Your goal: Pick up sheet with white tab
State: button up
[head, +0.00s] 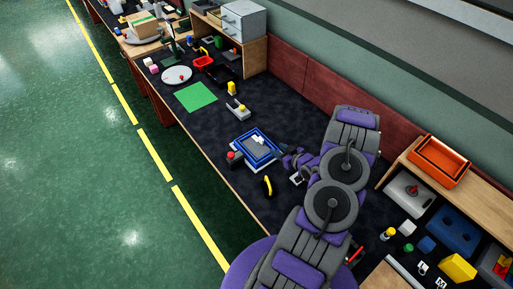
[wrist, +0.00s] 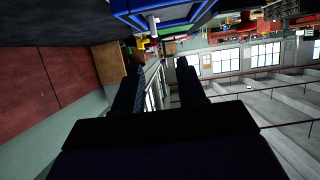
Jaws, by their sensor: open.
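A blue tray (head: 239,146) stands on the dark worktop, with a grey sheet-like piece and a small white tab (head: 258,140) in it. The piece is too small to make out well. My gripper (head: 286,158) is just right of the tray, partly hidden by my arm. In the wrist view, my gripper (wrist: 160,65) is open with nothing between its fingers. The blue tray (wrist: 190,22) shows at the top of that view, beyond the fingertips, with a whitish part (wrist: 152,22) at its edge.
A yellow-handled item (head: 268,185) and a red-topped item (head: 232,157) lie near the tray. A green sheet (head: 195,96) lies further back. A maroon panel (head: 300,80) bounds the worktop. An orange bin (head: 438,160) stands on a wooden shelf at right.

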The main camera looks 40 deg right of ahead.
aim_at(263, 140)
jog(key=x, duration=0.8)
jog(key=shift+w+d+f+b, duration=0.2)
jog(key=shift+b, duration=0.1)
jog(key=x, duration=0.4)
jog(key=shift+d+f+b, duration=0.35)
jog(key=shift+f, duration=0.1)
jog(key=shift+w+d+f, duration=0.1)
jog(key=shift+w+d, duration=0.05)
jog(key=shift+w, duration=0.2)
grip_shut()
